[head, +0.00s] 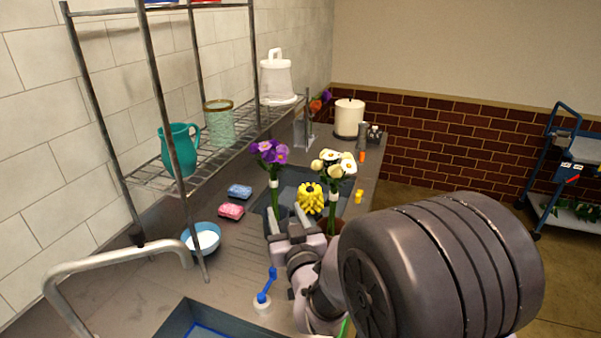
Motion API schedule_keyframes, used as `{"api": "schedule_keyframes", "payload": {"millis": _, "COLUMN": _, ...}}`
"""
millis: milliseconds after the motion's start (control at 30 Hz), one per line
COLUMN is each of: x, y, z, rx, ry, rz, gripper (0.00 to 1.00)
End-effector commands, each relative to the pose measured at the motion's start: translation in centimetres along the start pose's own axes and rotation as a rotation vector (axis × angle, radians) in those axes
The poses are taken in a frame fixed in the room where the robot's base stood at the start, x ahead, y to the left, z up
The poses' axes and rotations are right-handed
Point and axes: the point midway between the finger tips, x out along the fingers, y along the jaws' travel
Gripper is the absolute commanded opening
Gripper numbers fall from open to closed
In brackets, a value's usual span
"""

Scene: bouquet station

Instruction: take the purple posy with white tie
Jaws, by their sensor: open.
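The purple posy (269,152) stands upright in the head view, with purple blooms on a green stem. A white tie (273,183) wraps its stem. My gripper (287,215) is open, its fingers pointing away from me toward the posies. The lower stem of the purple posy meets the left finger in the picture. I cannot tell whether they touch or whether the stem is between the fingers. A white posy (333,165) with a pale tie stands to the right. A yellow posy-like bunch (311,198) is between them, low down.
A dark mat or tray (345,187) lies around the posies. Pink (231,211) and blue (239,191) sponges and a blue bowl (203,237) are on the left. A wire shelf (150,178) borders the counter. A faucet (110,258) and sink are nearer.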

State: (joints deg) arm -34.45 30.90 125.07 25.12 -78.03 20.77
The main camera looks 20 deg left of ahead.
Motion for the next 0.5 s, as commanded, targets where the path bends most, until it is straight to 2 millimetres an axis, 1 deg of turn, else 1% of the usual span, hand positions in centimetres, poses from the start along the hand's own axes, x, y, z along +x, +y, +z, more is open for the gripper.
{"api": "schedule_keyframes", "payload": {"millis": 33, "x": 1.3, "y": 0.1, "z": 0.0, "rx": 0.002, "ry": 0.002, "rz": 0.002, "gripper": 0.46}}
{"api": "schedule_keyframes", "payload": {"millis": 100, "x": 3.2, "y": 0.1, "z": 0.0, "rx": 0.000, "ry": 0.003, "rz": 0.001, "gripper": 0.46}}
{"api": "schedule_keyframes", "payload": {"millis": 200, "x": 5.9, "y": 0.1, "z": 0.1, "rx": 0.001, "ry": 0.001, "rz": 0.002, "gripper": 0.46}}
{"api": "schedule_keyframes", "payload": {"millis": 300, "x": 8.2, "y": 0.2, "z": 0.1, "rx": 0.001, "ry": 0.001, "rz": 0.002, "gripper": 0.46}}
{"api": "schedule_keyframes", "payload": {"millis": 500, "x": 10.6, "y": 0.2, "z": -0.1, "rx": 0.001, "ry": 0.000, "rz": 0.003, "gripper": 0.46}}
